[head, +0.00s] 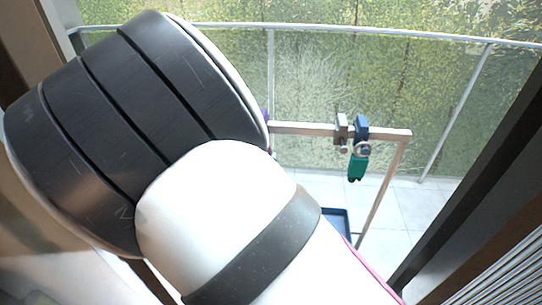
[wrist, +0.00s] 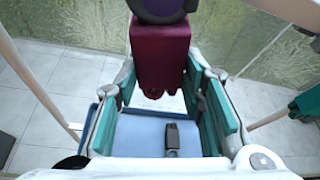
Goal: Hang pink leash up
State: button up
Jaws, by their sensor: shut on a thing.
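In the wrist view my gripper (wrist: 160,77) has its teal-padded fingers on both sides of a maroon block (wrist: 161,45), with the tips closed against it. A dark purple piece (wrist: 160,8) sits just above the block at the top edge. A thin pink cord (head: 372,272), perhaps the pink leash, runs along the right edge of my arm in the head view. I cannot tell whether the cord joins the block. My gripper is hidden by my arm in the head view.
A blue clamp (head: 361,128) with a teal block (head: 357,168) hangs on the bar, beside a grey clamp (head: 341,128). A blue tray (head: 347,236) is low behind my arm. A rack leg (head: 382,192) stands right. Tiled floor and a railing lie beyond.

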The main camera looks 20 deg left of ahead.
jog(key=shift+f, duration=0.2)
dwell(0.3)
dwell(0.3)
jog(key=o, duration=1.6)
jog(key=shift+s, duration=0.1)
jog(key=p+v, duration=0.2)
jog(key=v, duration=0.4)
